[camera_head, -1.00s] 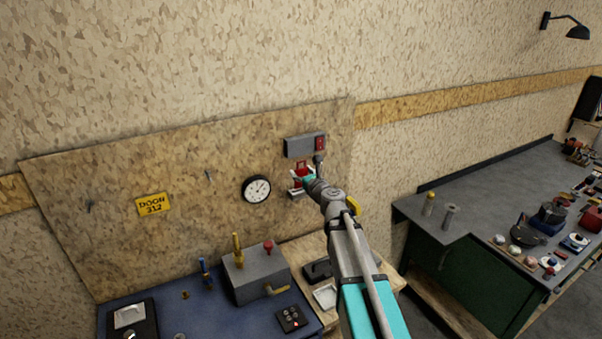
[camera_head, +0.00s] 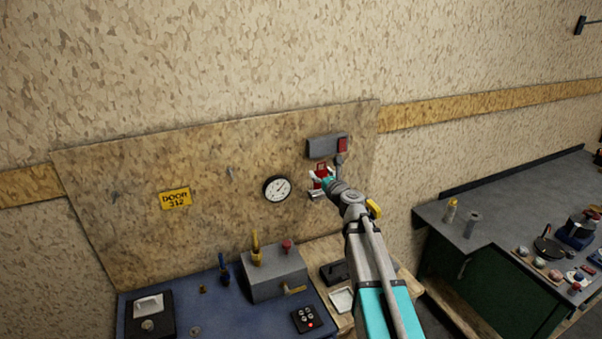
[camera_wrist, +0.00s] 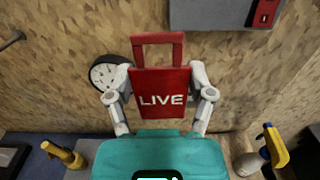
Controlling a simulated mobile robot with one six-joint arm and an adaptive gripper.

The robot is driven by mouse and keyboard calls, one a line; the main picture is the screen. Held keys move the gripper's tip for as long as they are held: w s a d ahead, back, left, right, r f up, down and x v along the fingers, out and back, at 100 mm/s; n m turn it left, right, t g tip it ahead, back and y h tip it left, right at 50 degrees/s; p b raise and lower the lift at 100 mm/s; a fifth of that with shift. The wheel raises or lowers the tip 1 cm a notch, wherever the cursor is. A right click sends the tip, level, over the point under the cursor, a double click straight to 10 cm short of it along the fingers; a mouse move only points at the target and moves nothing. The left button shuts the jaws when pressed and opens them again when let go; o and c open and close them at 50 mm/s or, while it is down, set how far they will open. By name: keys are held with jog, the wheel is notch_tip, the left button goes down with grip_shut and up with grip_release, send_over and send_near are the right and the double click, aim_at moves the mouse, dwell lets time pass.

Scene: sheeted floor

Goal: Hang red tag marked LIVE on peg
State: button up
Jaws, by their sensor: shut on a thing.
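The red tag (camera_wrist: 160,92) marked LIVE is upright in the wrist view, with its open rectangular loop at the top. My gripper (camera_wrist: 160,97) is shut on the tag, one finger at each side edge. In the head view the tag (camera_head: 321,169) is a small red patch at my gripper (camera_head: 318,183), in front of the board below the grey box. A thin grey peg (camera_head: 230,173) sticks out of the board left of the gauge, bare. Another grey peg (camera_head: 115,196) is farther left. A peg (camera_wrist: 12,40) shows at the wrist view's left edge.
The wooden board (camera_head: 150,160) carries a yellow DOOR 312 sign (camera_head: 175,199), a round gauge (camera_head: 277,188) and a grey box (camera_head: 322,147) with a red switch. Below stands a blue bench (camera_head: 210,315) with a grey block (camera_head: 274,272) and levers. The board between gauge and sign is mostly clear.

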jog(key=s+a+f+n+g+y+b, duration=0.1)
jog(key=s+a+y, duration=0.1)
jog(key=a, duration=1.1)
jog(key=s+a+f+n+g+y, duration=0.1)
jog(key=s+a, duration=0.3)
jog(key=a, duration=0.9)
jog(key=shift+s+n+y+b, duration=0.3)
jog(key=shift+n+y+b, duration=0.1)
jog(key=shift+n+y, duration=0.15)
jog(key=shift+w, duration=0.25)
send_near(228, 178)
jog(key=shift+w+a+r+b, duration=0.2)
jog(key=shift+w+a+r, duration=0.1)
jog(key=shift+w+a, duration=0.45)
jog(key=shift+w+a+r+b, duration=0.15)
jog(key=shift+w+a+r, duration=0.1)
jog(key=shift+w+a, duration=0.6)
jog(key=shift+w, duration=0.75)
jog(key=shift+c, duration=0.4)
jog(key=shift+w+a+f+b, duration=0.15)
jog(key=shift+w+f+b, duration=0.3)
jog(key=shift+f+b, duration=0.05)
